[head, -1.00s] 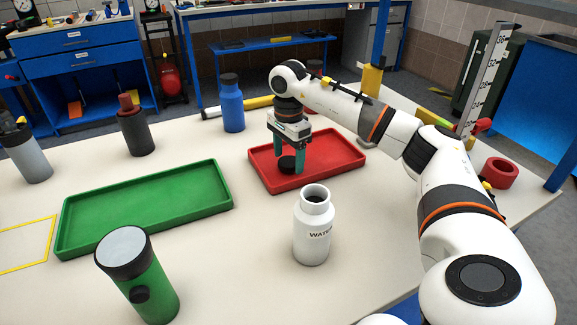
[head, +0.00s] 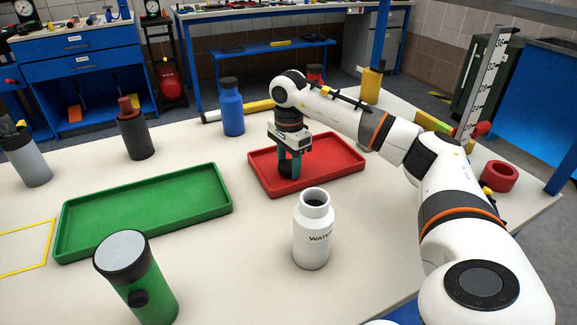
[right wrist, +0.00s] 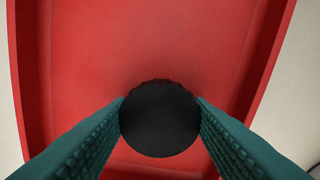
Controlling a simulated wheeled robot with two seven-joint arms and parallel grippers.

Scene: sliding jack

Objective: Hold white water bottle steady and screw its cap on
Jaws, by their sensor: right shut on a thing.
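The white water bottle (head: 312,240) stands upright and uncapped on the table, in front of the red tray (head: 345,161). The black cap (head: 285,168) is at the red tray, between the fingers of my right gripper (head: 290,170). In the right wrist view the round cap (right wrist: 161,118) sits between the two teal fingertips, which touch its sides, with the red tray floor (right wrist: 150,40) behind it. My right gripper is shut on the cap. Whether the cap still rests on the tray floor is hard to tell. My left gripper is not in view.
A green tray (head: 72,235) lies to the left. A green bottle (head: 148,290) stands at the front left. A blue bottle (head: 231,108), a dark bottle (head: 134,132) and a grey bottle (head: 28,158) stand farther back. A red tape roll (head: 499,177) lies at right.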

